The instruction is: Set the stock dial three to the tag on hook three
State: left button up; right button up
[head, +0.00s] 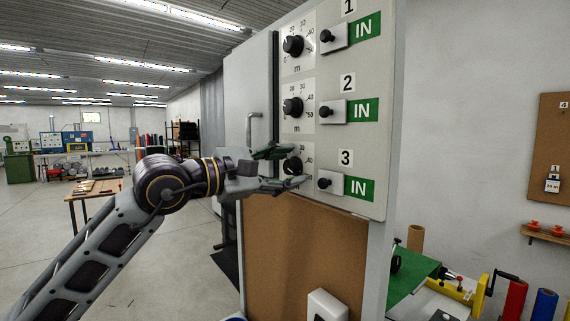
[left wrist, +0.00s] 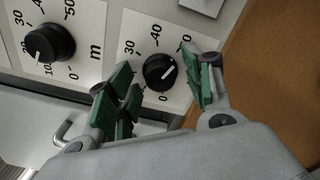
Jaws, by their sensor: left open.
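Stock dial three (head: 292,165) is a black knob on the lowest scale plate of the grey panel, left of the label 3. In the left wrist view the same knob (left wrist: 159,72) has a white pointer line aimed up and to the right. My left gripper (head: 284,168) is open at dial three. Its green-padded fingers (left wrist: 157,70) stand on either side of the knob with gaps visible; contact cannot be told. A tag (head: 552,185) hangs under label 1 on the brown board, its writing too small to read. No tag on hook three shows. My right gripper is out of view.
Dial two (head: 293,107) sits above, also showing in the wrist view (left wrist: 48,43); dial one (head: 293,45) is at the top. Small black knobs beside green IN signs, one near dial three (head: 325,182), stand to the right. A door handle (head: 252,127) projects on the left.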

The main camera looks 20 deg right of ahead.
pick_arm(q)
jog(key=shift+d, duration=0.15)
jog(key=shift+c, duration=0.4)
jog(key=c, duration=1)
